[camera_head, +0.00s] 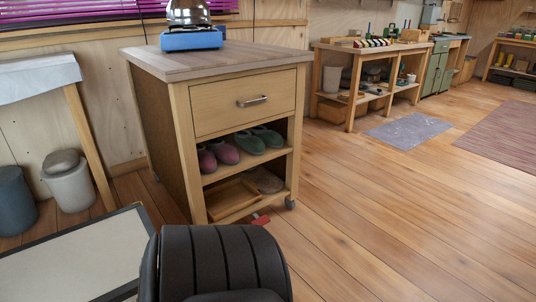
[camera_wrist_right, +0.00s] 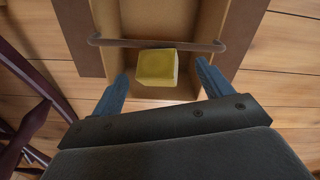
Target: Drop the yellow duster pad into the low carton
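The yellow duster pad (camera_wrist_right: 155,67) is a small yellow block in the right wrist view. It shows between the two blue-grey fingers of my right gripper (camera_wrist_right: 161,82), with a gap on each side. The fingers are apart and do not touch it. The brown low carton (camera_wrist_right: 214,20) is below and around the pad in that view. The pad appears within the carton's outline; whether it rests on the carton's floor or is above it I cannot tell. Pad, carton and both grippers are not visible in the head view.
A dark bar (camera_wrist_right: 155,44) crosses the carton just beyond the pad. Dark reddish wooden slats (camera_wrist_right: 28,125) stand at the left of the wrist view. A wooden cabinet (camera_head: 240,120) with shoes stands ahead in the head view.

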